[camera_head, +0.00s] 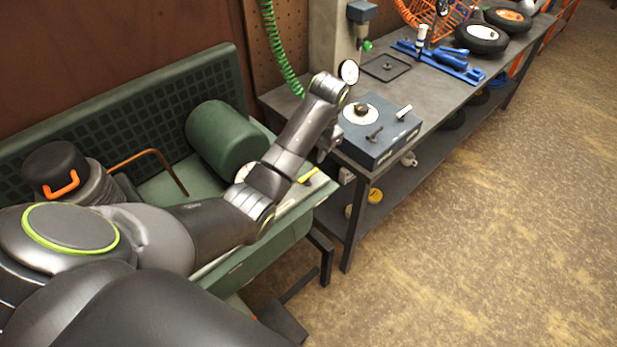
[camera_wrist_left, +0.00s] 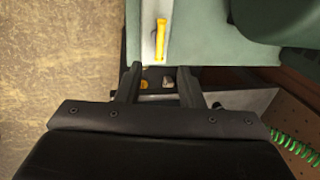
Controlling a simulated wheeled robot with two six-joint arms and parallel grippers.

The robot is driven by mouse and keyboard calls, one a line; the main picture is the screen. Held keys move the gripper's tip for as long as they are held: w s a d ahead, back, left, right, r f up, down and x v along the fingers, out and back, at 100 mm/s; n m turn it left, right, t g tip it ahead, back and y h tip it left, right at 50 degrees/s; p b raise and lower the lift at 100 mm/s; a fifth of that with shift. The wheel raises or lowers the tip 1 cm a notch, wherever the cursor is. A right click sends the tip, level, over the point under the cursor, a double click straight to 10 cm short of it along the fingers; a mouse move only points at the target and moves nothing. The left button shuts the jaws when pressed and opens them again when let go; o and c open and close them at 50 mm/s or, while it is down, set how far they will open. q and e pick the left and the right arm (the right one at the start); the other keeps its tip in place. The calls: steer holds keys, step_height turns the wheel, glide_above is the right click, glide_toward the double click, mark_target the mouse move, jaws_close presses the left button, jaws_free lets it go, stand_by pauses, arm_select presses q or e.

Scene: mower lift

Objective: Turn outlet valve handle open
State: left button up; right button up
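The outlet valve handle is a small yellow lever (camera_head: 308,174) on the front edge of the green machine, partly hidden by my left arm in the head view. In the left wrist view the yellow handle (camera_wrist_left: 161,40) lies lengthwise on a pale strip, beyond the fingertips and roughly centred between them. My left gripper (camera_wrist_left: 159,70) is open and empty, its two fingers apart and not touching the handle. In the head view the left gripper (camera_head: 328,143) is small and partly hidden by its wrist. My right gripper is not in view.
The green machine (camera_head: 120,95) carries a green cylinder (camera_head: 225,138) and a black cap with an orange handle (camera_head: 58,170). A grey workbench (camera_head: 470,92) with a blue-grey box (camera_head: 378,140) stands close beside my left wrist. Open floor (camera_head: 480,230) lies to the right.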

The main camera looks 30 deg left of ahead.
mark_target(308, 175)
arm_select(q)
steer(key=f, duration=0.4)
steer(key=a+f, duration=0.1)
steer(key=f, duration=0.3)
steer(key=a+f+p, duration=0.1)
steer(key=f, duration=0.2)
steer(key=shift+w+a+f, duration=0.15)
steer(key=shift+w+f, duration=0.15)
steer(key=shift+f, duration=0.1)
jaws_close()
